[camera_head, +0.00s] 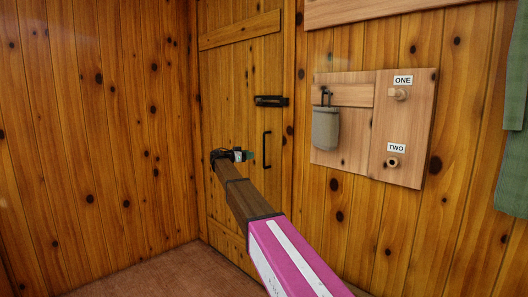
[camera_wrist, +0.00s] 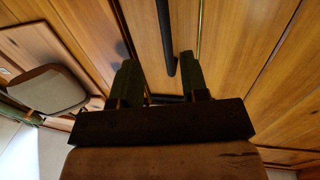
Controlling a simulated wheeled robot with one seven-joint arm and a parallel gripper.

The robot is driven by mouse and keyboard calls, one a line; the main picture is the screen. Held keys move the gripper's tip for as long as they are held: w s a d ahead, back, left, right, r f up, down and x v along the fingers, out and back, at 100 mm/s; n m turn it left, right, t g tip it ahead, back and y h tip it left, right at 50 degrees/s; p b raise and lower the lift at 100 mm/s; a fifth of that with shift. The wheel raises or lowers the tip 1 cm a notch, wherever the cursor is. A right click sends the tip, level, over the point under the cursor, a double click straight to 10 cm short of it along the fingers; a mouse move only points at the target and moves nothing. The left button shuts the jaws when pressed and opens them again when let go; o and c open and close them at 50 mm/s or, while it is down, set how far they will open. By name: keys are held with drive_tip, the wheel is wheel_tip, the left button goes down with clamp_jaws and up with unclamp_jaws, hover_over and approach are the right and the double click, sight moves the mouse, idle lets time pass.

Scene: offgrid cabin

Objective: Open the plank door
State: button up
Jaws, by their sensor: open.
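The plank door (camera_head: 235,80) is pine with a cross batten near its top, in the corner of the room. It looks shut. A black pull handle (camera_head: 267,150) stands upright on its right side. A black latch (camera_head: 271,101) sits above the handle at the door's right edge. My gripper (camera_head: 247,155) is open, at about handle height and just left of the handle in the head view. In the wrist view, a dark bar (camera_wrist: 165,35), seemingly the handle, shows between the two fingers of my gripper (camera_wrist: 158,65). I cannot tell whether they touch it.
A wooden board (camera_head: 418,150) with pegs labelled ONE and TWO hangs right of the door. A grey pouch (camera_head: 325,130) hangs on it from a hook. A green cloth (camera_head: 513,150) hangs at the far right. The floor (camera_head: 165,278) before the door looks clear.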

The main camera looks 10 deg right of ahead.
drive_tip(key=x, duration=0.3)
drive_tip(key=r+x, duration=0.1)
drive_tip(key=x, duration=0.6)
drive_tip(key=shift+w+r, duration=0.3)
drive_tip(key=shift+w, duration=0.15)
clamp_jaws()
